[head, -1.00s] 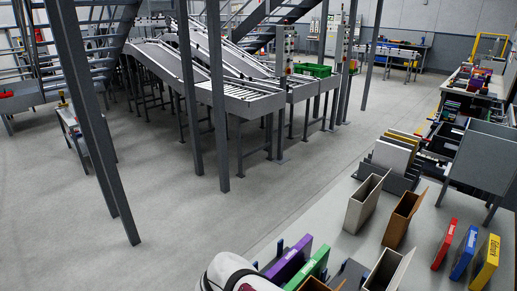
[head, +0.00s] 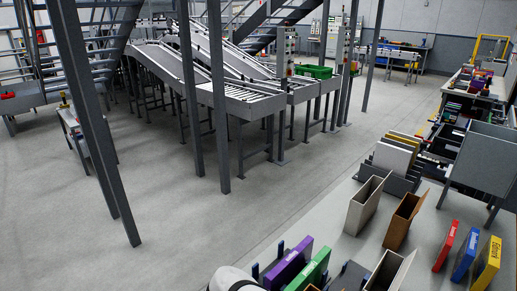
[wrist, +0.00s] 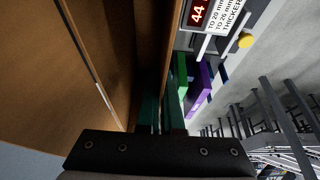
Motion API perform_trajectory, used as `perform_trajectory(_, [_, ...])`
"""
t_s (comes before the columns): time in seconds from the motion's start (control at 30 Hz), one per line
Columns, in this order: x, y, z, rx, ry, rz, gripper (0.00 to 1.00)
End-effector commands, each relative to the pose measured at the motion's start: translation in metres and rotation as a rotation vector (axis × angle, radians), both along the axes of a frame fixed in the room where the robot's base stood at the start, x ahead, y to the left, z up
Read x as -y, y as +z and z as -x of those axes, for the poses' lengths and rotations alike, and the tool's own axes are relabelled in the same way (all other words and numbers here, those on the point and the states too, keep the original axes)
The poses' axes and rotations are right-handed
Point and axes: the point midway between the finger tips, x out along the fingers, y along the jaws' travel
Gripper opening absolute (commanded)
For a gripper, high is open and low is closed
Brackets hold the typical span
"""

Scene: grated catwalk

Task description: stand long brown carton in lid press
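In the wrist view, large brown carton panels (wrist: 75,50) fill the left and centre, with a dark gap between them. My gripper (wrist: 162,112) has dark green fingers on either side of a thin brown wall, apparently closed on it. In the head view, only a small brown edge (head: 312,287) shows at the bottom, probably the same carton; the gripper itself is out of that picture. A white rounded part of my arm (head: 232,279) shows beside it. I cannot tell for certain which thing is the lid press.
Purple (head: 290,264) and green (head: 308,271) slabs stand bottom centre. Open grey (head: 364,207) and brown (head: 401,222) boxes stand right, near red (head: 446,246), blue (head: 465,253) and yellow (head: 486,264) slabs.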

Motion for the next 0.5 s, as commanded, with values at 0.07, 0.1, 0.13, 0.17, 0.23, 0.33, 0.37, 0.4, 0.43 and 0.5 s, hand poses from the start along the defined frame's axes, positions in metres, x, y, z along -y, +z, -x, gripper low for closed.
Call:
perform_trajectory(0.07, [0.0, 0.0001, 0.0, 0.0, 0.0, 0.0, 0.0])
perform_trajectory(0.1, [0.0, 0.0001, 0.0, 0.0, 0.0, 0.0, 0.0])
perform_trajectory(0.13, [0.0, 0.0001, 0.0, 0.0, 0.0, 0.0, 0.0])
perform_trajectory(0.17, [0.0, 0.0001, 0.0, 0.0, 0.0, 0.0, 0.0])
perform_trajectory(0.23, [0.0, 0.0001, 0.0, 0.0, 0.0, 0.0, 0.0])
perform_trajectory(0.33, [0.0, 0.0001, 0.0, 0.0, 0.0, 0.0, 0.0])
perform_trajectory(0.37, [0.0, 0.0, 0.0, 0.0, 0.0, 0.0, 0.0])
perform_trajectory(0.4, [0.0001, -0.0003, 0.0001, 0.0, 0.0, 0.0, 0.0])
perform_trajectory(0.43, [0.0001, -0.0011, 0.0001, 0.0, 0.001, 0.0, 0.0])
perform_trajectory(0.5, [0.0002, -0.0037, 0.0, -0.001, 0.001, 0.001, 0.0])
